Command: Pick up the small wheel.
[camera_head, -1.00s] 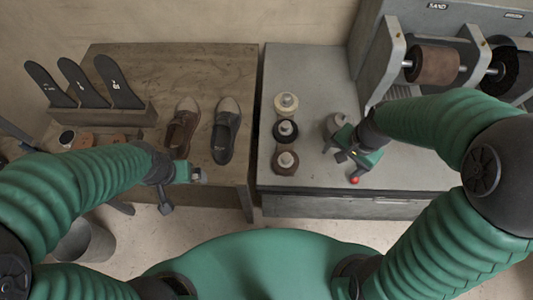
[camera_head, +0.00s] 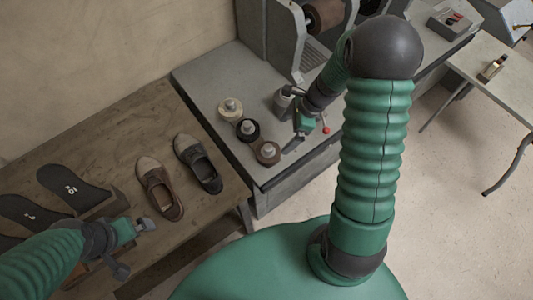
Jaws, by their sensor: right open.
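Three small wheels stand in a slanting row on the grey bench top: a cream one (camera_head: 230,110), a black one (camera_head: 247,130) and a brown one (camera_head: 267,152), each with a pale hub on top. I cannot tell which one the task means. My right gripper (camera_head: 295,143) is open, pointing down at the bench just right of the brown wheel and apart from it. A grey cylindrical object (camera_head: 283,101) stands behind it, partly covered by the gripper. My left gripper (camera_head: 134,247) is open and empty by the front of the wooden table.
The wooden table (camera_head: 115,125) holds a brown shoe (camera_head: 160,187), a dark shoe (camera_head: 198,164) and several dark soles. A grey machine with a brown roller (camera_head: 323,14) rises behind the bench. A red knob (camera_head: 326,130) is right of the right gripper. Another table (camera_head: 500,85) stands far right.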

